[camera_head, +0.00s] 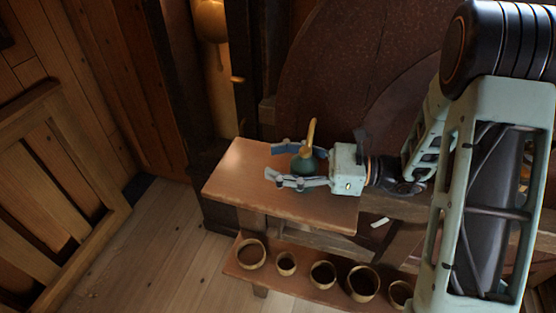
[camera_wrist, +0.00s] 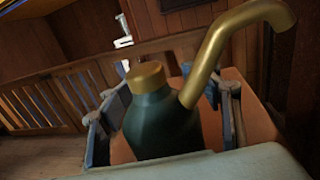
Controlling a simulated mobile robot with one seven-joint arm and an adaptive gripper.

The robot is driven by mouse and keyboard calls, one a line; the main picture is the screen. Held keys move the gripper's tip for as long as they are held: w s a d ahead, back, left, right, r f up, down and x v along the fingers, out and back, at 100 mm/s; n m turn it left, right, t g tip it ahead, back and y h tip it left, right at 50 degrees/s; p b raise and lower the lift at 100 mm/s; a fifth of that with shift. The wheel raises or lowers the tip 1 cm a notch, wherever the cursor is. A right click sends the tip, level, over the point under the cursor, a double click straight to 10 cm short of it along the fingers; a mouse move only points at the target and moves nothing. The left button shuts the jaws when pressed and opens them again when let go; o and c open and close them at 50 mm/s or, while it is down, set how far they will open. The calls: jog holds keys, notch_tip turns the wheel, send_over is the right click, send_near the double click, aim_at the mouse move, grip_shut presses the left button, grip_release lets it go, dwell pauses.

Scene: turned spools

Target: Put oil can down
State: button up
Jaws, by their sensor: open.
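The oil can (camera_head: 305,163) has a dark green body with a brass cap and a curved brass spout. In the head view it is at the wooden bench top (camera_head: 236,178), between the spread fingers of my gripper (camera_head: 281,164). In the wrist view the oil can (camera_wrist: 160,124) looks upright, with its spout rising to the right. The fingers of my gripper (camera_wrist: 165,105) stand on either side of it, apart from the body as far as I can see. My gripper is open. The base of the can is hidden, so its contact with the bench is not shown directly.
A lower shelf (camera_head: 300,287) holds several round wooden cups (camera_head: 323,274). A large dark round panel (camera_head: 330,70) stands behind the bench. A wooden railing (camera_head: 65,200) is at the left. The bench top left of my gripper is clear.

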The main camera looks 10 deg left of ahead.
jog(key=shift+r, duration=0.1)
jog(key=shift+d, duration=0.2)
jog(key=d, duration=0.7)
jog(key=w+d+b, duration=0.1)
jog(key=d, duration=0.3)
jog(key=shift+d, duration=0.35)
jog(key=shift+r, duration=0.1)
